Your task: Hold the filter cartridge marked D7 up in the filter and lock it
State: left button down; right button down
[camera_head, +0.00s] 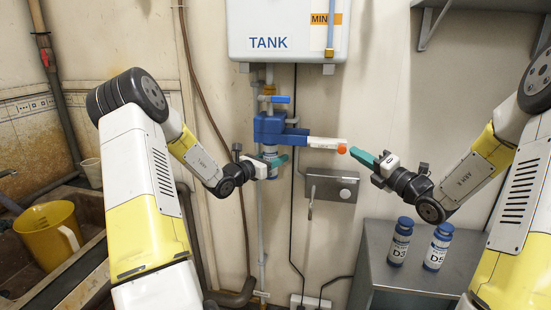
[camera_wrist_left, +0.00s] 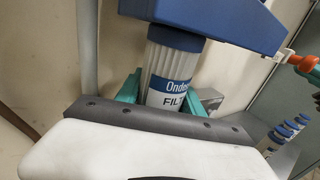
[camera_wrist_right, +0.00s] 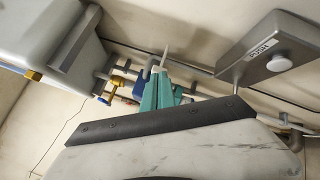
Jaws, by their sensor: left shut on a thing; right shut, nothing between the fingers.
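The blue filter head (camera_head: 270,128) hangs on the pipe below the tank, with a white lever (camera_head: 325,143) with an orange tip pointing right. My left gripper (camera_head: 271,167) is shut on the filter cartridge (camera_wrist_left: 172,75), holding it upright directly under the head. In the left wrist view its top meets the blue filter head (camera_wrist_left: 215,18), with no clear gap. FILT..."; the D7 mark is hidden. My right gripper (camera_head: 368,158) is shut and empty, to the right of the lever's orange tip and apart from it. Its green fingers (camera_wrist_right: 155,92) are together in the right wrist view.
Two cartridges, D3 (camera_head: 400,243) and one probably D5 (camera_head: 438,247), stand on a grey cabinet (camera_head: 378,262) at right. A grey wall box (camera_head: 331,186) sits below the lever. The tank (camera_head: 287,32) is above. A yellow jug (camera_head: 47,235) stands in the sink at left.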

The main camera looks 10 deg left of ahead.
jog(key=d, duration=0.7)
dwell(0.5)
jog(key=shift+s, duration=0.1)
pick_arm(q)
jog(key=c, duration=0.7)
grip_release()
jog(key=shift+o, duration=0.2)
